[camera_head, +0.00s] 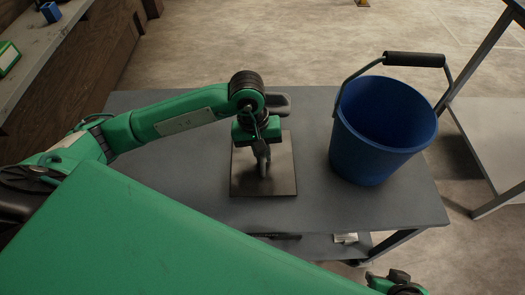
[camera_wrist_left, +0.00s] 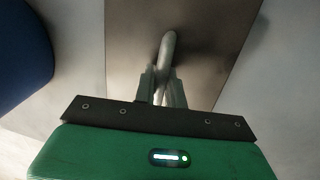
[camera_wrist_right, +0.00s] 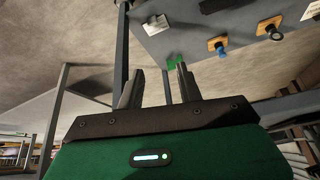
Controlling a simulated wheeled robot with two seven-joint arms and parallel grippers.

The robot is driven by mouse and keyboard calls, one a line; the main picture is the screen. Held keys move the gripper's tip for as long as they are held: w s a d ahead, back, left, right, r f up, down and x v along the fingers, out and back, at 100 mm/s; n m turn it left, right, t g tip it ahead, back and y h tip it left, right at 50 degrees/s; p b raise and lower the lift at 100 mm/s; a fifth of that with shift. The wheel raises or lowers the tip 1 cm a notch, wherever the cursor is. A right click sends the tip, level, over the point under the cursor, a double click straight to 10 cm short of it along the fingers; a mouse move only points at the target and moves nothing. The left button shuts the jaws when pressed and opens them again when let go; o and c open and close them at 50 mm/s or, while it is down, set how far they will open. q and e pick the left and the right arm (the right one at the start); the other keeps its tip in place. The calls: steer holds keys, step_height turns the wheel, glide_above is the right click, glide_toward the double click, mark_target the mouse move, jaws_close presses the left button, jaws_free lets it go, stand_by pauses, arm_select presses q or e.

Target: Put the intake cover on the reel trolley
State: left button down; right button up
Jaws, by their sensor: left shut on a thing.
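The intake cover appears to be a flat brown-grey square plate (camera_head: 282,180) with a bar handle; it also shows in the left wrist view (camera_wrist_left: 225,35). My left gripper (camera_head: 262,165) points down over the plate's middle and is shut on its handle (camera_wrist_left: 168,48). The plate lies on or just above the grey top (camera_head: 310,205) of what looks like the reel trolley; I cannot tell whether they touch. My right gripper (camera_wrist_right: 158,88) is open with nothing between its fingers, away from the plate. Only a piece of my right arm shows at the head view's bottom edge.
A blue bucket (camera_head: 360,150) with a raised black-gripped handle stands on the top, right of the plate. A lower shelf (camera_head: 325,246) holds small items. A grey bench (camera_head: 490,135) stands at the right, a wall shelf (camera_head: 40,60) at the left. The top's front right is clear.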

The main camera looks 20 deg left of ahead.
arm_select(q)
steer(key=shift+f, duration=0.15)
steer(key=c, duration=1.5)
jaws_free()
steer(key=shift+o, duration=0.2)
arm_select(e)
steer(key=shift+w+a+f+t, duration=0.25)
steer(key=shift+w+a+t, duration=0.05)
